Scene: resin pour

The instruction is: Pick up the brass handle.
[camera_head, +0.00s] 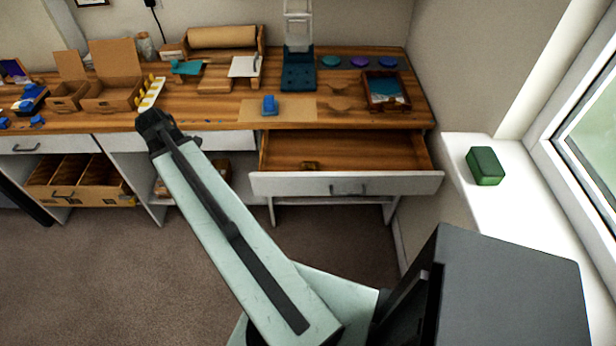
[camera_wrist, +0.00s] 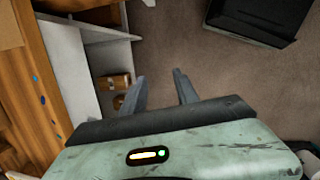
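A small brown object (camera_head: 310,166) lies inside the open drawer (camera_head: 400,152), near its front wall; it may be the brass handle, but it is too small to tell. A dark pull (camera_head: 348,189) is fixed on the drawer's white front. My gripper (camera_head: 158,125) is at the end of my raised arm, left of the drawer and in front of the bench edge. In the wrist view my gripper (camera_wrist: 160,76) has its two fingers apart with nothing between them, above carpet. I see no clear brass handle in the wrist view.
The wooden bench top (camera_head: 225,118) holds a blue block (camera_head: 269,104), a teal stand (camera_head: 298,75), a dark tray (camera_head: 370,103) and cardboard boxes (camera_head: 112,92). A green box (camera_head: 485,165) sits on the white sill at right. The carpet (camera_head: 130,270) before the bench is clear.

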